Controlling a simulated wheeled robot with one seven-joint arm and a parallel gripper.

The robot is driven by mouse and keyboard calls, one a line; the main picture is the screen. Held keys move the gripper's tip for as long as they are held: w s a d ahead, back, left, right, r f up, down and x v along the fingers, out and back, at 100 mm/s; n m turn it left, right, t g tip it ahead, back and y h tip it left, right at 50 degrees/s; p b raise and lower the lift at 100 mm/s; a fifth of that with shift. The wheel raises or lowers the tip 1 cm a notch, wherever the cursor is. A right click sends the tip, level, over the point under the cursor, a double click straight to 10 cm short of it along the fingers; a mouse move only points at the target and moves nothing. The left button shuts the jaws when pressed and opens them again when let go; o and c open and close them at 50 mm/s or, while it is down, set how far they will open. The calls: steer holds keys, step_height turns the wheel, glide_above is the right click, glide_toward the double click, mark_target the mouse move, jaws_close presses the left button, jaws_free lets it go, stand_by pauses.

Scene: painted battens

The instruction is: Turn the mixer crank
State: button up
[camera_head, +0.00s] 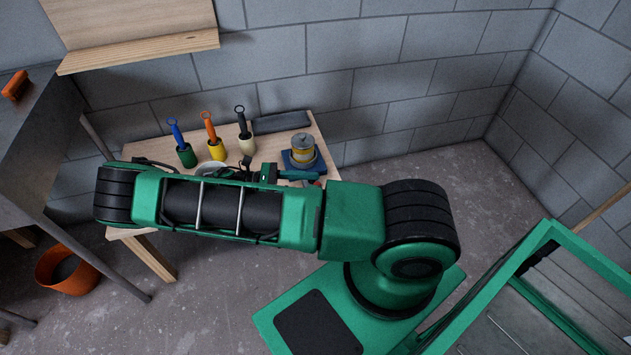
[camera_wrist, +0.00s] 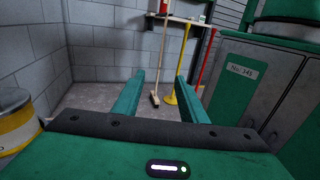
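The mixer (camera_head: 303,151), a silver and yellow can on a blue base, stands at the right end of the wooden table. Its yellow and grey side also seems to be what shows at the left edge of the wrist view (camera_wrist: 18,128). A small red part (camera_head: 317,183) lies low beside the base; I cannot tell whether it belongs to the crank. No crank handle is clearly visible, and my arm covers part of that area. My gripper (camera_wrist: 160,95) is open, with two green fingers apart and nothing between them. In the head view it is near the mixer's front left, partly hidden behind my arm.
A dark flat item (camera_head: 281,122) lies at the back. A wall is behind. An orange bucket (camera_head: 68,272) is on the floor. A broom (camera_wrist: 158,70) and cabinets (camera_wrist: 245,75) appear beyond my gripper.

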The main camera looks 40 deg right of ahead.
steer(key=shift+s+a+r, duration=0.2)
steer(key=shift+a+r, duration=0.25)
steer(key=shift+a, duration=0.35)
